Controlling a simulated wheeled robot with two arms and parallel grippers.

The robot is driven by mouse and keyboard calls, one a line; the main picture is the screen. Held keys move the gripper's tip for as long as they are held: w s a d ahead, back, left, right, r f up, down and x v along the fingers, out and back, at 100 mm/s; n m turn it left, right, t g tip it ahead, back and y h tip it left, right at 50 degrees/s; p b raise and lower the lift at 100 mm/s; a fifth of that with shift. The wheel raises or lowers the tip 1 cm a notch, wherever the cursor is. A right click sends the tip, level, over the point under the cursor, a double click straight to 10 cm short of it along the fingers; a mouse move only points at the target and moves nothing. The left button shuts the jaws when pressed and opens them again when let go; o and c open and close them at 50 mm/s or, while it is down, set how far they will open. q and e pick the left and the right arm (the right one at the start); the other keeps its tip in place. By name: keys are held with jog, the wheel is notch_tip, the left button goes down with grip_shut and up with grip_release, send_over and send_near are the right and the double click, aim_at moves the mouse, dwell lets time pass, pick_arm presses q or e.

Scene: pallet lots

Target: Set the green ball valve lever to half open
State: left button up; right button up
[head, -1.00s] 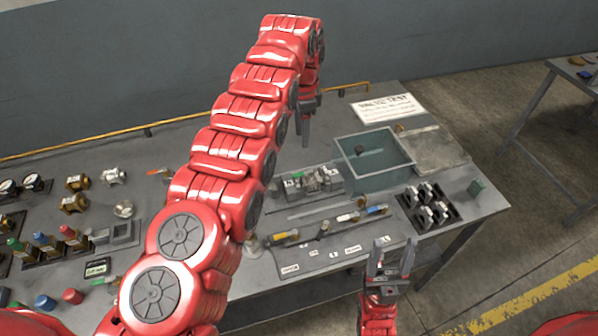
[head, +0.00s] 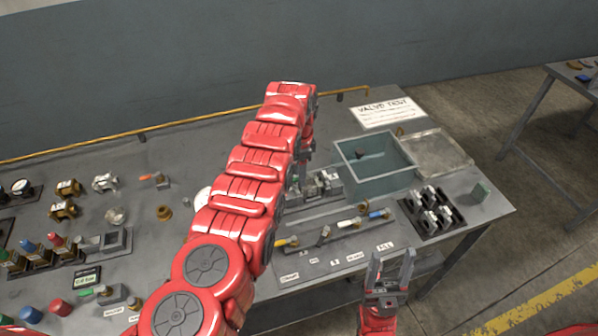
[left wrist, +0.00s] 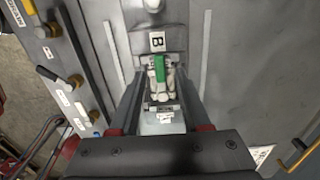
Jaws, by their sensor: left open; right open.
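The green lever (left wrist: 161,68) sits on a pale valve body (left wrist: 162,90) in the left wrist view, close to a plate marked B (left wrist: 157,41). It runs up and down that picture. My left gripper (left wrist: 159,78) is open, with one finger on each side of the valve and a visible gap to the lever. In the head view my left arm hides the lever and most of this gripper; part of the valve fixture (head: 328,185) shows beside the arm. My right gripper (head: 391,268) is open and empty at the bench's front edge.
A teal open bin (head: 375,185) stands right of the fixture, with a dark rack of fittings (head: 432,212) in front. A strip with yellow and blue levers (head: 335,240) lies along the front. Gauges, brass fittings and coloured bottles fill the bench's left side.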

pick_arm(q)
grip_shut()
dwell(0.3)
